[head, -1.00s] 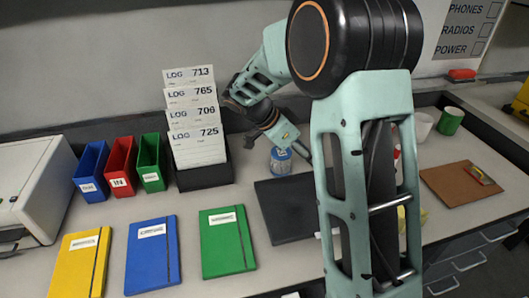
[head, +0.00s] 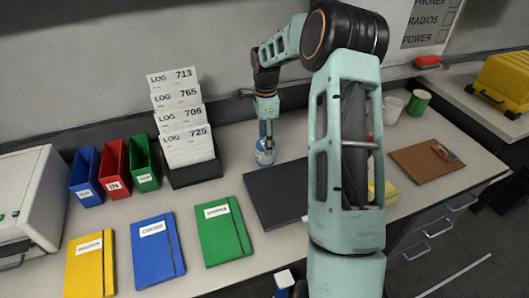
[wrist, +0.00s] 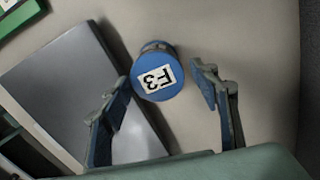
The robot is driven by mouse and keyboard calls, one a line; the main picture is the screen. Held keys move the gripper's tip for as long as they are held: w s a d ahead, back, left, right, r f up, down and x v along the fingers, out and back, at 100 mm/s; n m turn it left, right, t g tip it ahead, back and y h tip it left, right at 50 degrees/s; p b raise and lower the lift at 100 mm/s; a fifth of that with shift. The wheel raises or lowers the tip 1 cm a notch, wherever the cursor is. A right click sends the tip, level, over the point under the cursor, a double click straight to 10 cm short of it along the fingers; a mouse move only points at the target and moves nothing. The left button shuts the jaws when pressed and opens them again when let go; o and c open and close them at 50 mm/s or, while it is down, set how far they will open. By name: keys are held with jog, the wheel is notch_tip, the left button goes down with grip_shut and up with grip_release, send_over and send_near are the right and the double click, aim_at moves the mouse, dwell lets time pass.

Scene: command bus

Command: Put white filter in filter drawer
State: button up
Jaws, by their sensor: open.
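A canister with a blue lid and a white label (wrist: 157,79) stands on the desk. The label bears a letter and a 3. In the head view this canister (head: 264,155) shows a pale and blue body. My gripper (head: 264,136) is over it, pointing down. In the wrist view my gripper (wrist: 160,76) is open, with a finger on each side of the lid and gaps on both sides. I cannot tell whether this is the white filter. Several grey drawers with pale handles (head: 417,252) are under the desk at right; no filter label is legible.
A white machine (head: 35,200) is far left.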

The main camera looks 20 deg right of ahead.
notch_tip(320, 180, down, 6)
jog(key=shift+s+a+r, duration=0.1)
jog(key=shift+s+r, duration=0.05)
dwell(0.3)
jog(key=c, duration=1)
jog(key=shift+r, duration=0.1)
jog(key=shift+c, duration=0.2)
